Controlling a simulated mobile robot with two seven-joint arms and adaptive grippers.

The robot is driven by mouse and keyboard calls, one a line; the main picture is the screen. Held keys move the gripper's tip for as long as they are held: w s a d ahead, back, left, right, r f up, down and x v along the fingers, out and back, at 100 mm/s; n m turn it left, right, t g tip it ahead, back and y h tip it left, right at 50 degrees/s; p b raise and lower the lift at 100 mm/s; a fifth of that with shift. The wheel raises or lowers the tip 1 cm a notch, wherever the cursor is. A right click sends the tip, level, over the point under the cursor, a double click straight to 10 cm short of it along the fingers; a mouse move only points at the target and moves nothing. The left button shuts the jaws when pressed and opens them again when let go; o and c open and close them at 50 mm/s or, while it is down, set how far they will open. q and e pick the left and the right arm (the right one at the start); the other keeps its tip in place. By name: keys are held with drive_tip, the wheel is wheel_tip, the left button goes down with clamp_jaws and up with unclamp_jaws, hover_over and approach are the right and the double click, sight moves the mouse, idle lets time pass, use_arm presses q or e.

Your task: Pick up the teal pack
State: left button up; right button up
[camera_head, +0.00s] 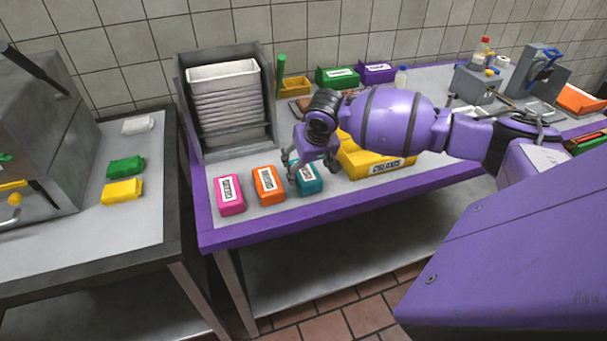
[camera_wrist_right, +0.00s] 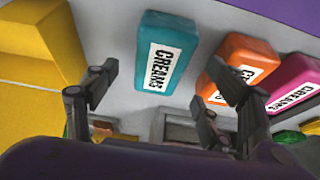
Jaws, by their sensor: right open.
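The teal pack (camera_head: 309,181) lies on the grey top of the purple-edged table, near its front edge. In the right wrist view the teal pack (camera_wrist_right: 166,52) shows whole, with a white label reading "CREAMS". My right gripper (camera_head: 310,168) is over the teal pack in the head view and covers part of it. In the right wrist view the fingers of my right gripper (camera_wrist_right: 163,80) are spread apart with nothing between them, and the teal pack lies beyond the gap. I cannot tell the exact height above the pack. My left gripper is not in view.
An orange pack (camera_head: 268,186) and a pink pack (camera_head: 229,195) lie left of the teal one. A yellow bin (camera_head: 370,166) stands close on its right. A grey rack of stacked trays (camera_head: 228,110) stands behind. Left is another table (camera_head: 88,235) with small packs.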

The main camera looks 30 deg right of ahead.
sight(306, 171)
drive_tip(key=x, duration=0.4)
drive_tip(key=shift+w, duration=0.25)
drive_tip(key=shift+w+d+f, duration=0.1)
drive_tip(key=shift+w+f, duration=0.05)
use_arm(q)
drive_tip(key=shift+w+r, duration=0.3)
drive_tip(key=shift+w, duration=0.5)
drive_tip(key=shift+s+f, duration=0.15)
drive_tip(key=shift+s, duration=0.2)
use_arm(e)
drive_tip(key=shift+f, duration=0.15)
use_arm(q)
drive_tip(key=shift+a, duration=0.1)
use_arm(e)
drive_tip(key=shift+f, duration=0.1)
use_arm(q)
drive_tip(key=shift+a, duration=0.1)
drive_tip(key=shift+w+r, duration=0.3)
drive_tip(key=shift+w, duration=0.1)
use_arm(e)
drive_tip(key=shift+f, duration=0.1)
drive_tip(key=c, duration=1.3)
